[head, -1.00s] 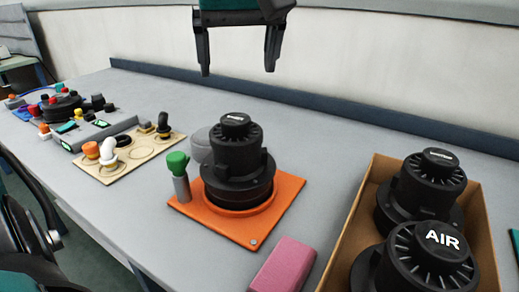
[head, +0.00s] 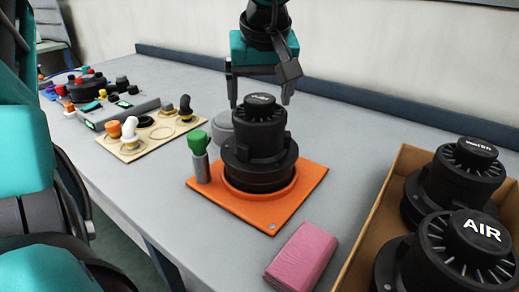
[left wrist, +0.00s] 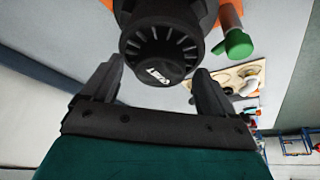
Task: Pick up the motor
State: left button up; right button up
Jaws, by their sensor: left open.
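The black motor (head: 259,148) stands upright on an orange base plate (head: 298,190) in the middle of the table. Its ribbed round cap with white lettering also shows in the left wrist view (left wrist: 160,50). My left gripper (head: 260,102) is open and empty, with its fingers pointing down behind and around the motor's cap in the head view. In the left wrist view, the fingers (left wrist: 155,82) are apart, one to each side below the cap. I cannot tell whether either finger touches it. My right gripper is not in view.
A green-topped grey cylinder (head: 199,158) stands at the plate's left corner. A pink block (head: 302,258) lies in front. A cardboard box (head: 385,200) with black units, one marked AIR, is at right. A beige board (head: 130,151) with small fittings lies left.

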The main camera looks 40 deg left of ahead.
pick_arm(q)
jog(key=shift+f, duration=0.15)
grip_shut()
dwell(0.8)
jog(key=shift+w, duration=0.1)
